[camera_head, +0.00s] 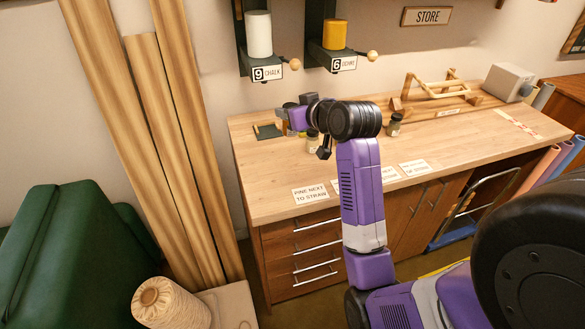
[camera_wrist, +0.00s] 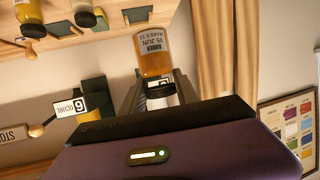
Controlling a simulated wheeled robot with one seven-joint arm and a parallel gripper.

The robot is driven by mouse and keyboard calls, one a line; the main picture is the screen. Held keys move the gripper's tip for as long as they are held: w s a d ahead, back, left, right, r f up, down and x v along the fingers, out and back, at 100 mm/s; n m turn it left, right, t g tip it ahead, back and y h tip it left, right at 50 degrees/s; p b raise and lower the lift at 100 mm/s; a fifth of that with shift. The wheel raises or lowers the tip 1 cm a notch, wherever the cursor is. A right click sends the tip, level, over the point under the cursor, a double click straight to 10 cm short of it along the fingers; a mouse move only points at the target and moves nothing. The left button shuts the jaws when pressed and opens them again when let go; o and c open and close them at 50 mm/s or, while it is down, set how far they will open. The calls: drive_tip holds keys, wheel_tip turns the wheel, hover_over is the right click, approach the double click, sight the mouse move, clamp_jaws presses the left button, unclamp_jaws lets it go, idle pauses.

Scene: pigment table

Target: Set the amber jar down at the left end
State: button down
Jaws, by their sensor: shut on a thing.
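In the wrist view, which is upside down, my gripper (camera_wrist: 158,92) is shut on the amber jar (camera_wrist: 152,55), gripping near its dark lid. The jar holds orange-brown contents and has a pale label with dark print. In the head view my gripper (camera_head: 292,114) is over the left part of the wooden worktop (camera_head: 270,200); the jar cannot be made out there. A dark mat (camera_head: 268,132) lies at the worktop's left end and looks empty. I cannot tell how high the jar is above the worktop.
Two other jars stand on the worktop, one (camera_head: 312,134) close beside my arm and one (camera_head: 394,125) farther right. Dispensers (camera_head: 259,38) hang on the wall above. A wooden rack (camera_head: 440,90) is at the back right. Tall planks (camera_head: 155,120) stand left of the bench.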

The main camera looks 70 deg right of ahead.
wheel_tip(320, 180, down, 16)
drive_tip(key=shift+f+p, duration=0.25)
drive_tip(key=shift+p, duration=0.05)
idle(0.3)
drive_tip(key=shift+f, duration=0.2)
drive_tip(key=c, duration=0.9)
unclamp_jaws()
drive_tip(key=shift+r, duration=0.1)
